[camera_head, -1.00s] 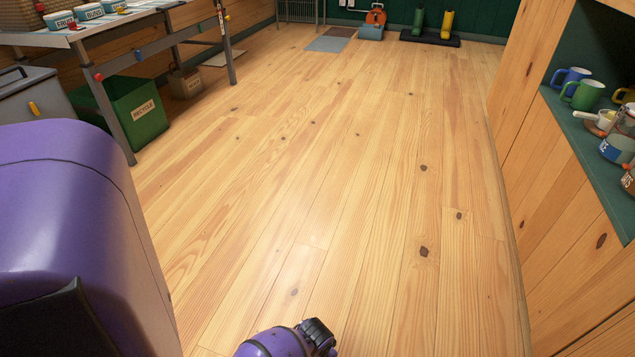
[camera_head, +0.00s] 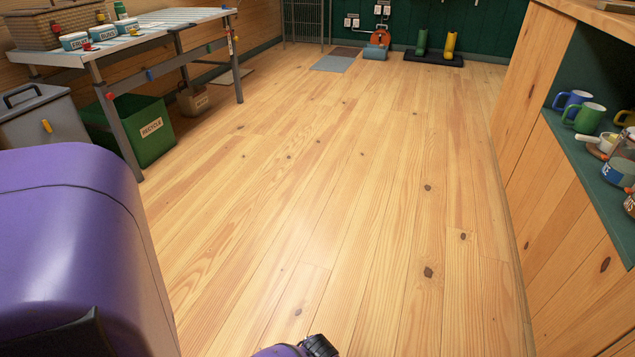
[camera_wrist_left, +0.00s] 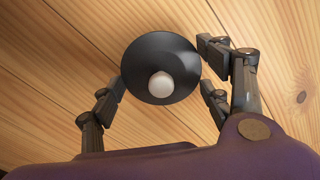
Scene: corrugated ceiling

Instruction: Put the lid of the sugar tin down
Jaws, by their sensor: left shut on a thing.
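The lid (camera_wrist_left: 145,52) is a dark round disc with a pale round knob (camera_wrist_left: 160,85), seen in the left wrist view. My left gripper (camera_wrist_left: 164,92) is shut on it, with dark jointed fingers on either side. Wooden floor shows behind the lid, with no surface touching it. I cannot make out the sugar tin in either view. My right gripper is not in view.
A table (camera_head: 155,40) with a basket and labelled tubs stands at left, a green recycle bin (camera_head: 152,138) below it. At right, a cabinet's green shelf (camera_head: 590,160) holds mugs and jars. The floor (camera_head: 330,180) between is clear.

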